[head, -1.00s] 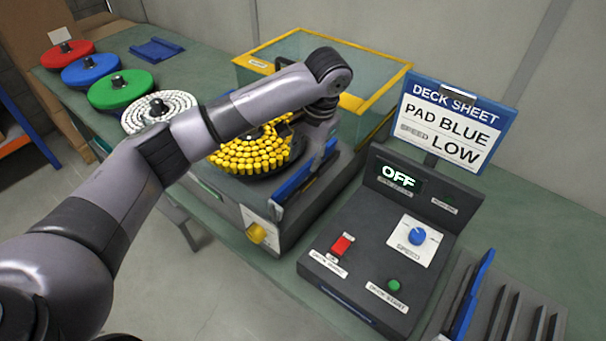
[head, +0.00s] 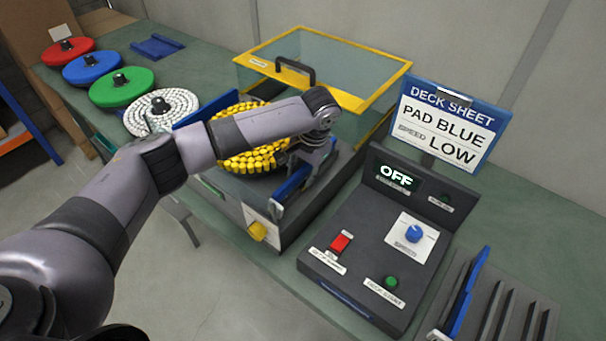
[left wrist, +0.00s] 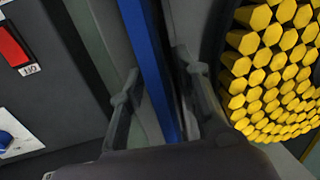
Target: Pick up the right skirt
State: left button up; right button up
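The right skirt, a long blue strip (head: 290,186), stands along the right side of the deck machine (head: 270,228), beside the round pad of yellow bristles (head: 250,160). My left gripper (head: 308,166) is over this strip, its fingers partly hidden by my wrist. In the left wrist view the blue strip (left wrist: 151,70) runs between my two fingers (left wrist: 163,95). A gap shows between the strip and the left-hand finger, so the gripper looks open around it. Another blue strip (head: 200,108) stands on the machine's far left side. My right gripper is not in view.
A control box (head: 385,240) reading OFF and a deck sheet (head: 447,125) stand to the right. A slotted rack (head: 510,305) holds a blue plate (head: 465,290). A yellow-framed clear cover (head: 335,75) stands behind. Red, blue, green and white pads line the left bench.

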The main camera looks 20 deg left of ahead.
pick_arm(q)
grip_shut()
jog(key=shift+r, duration=0.1)
dwell(0.5)
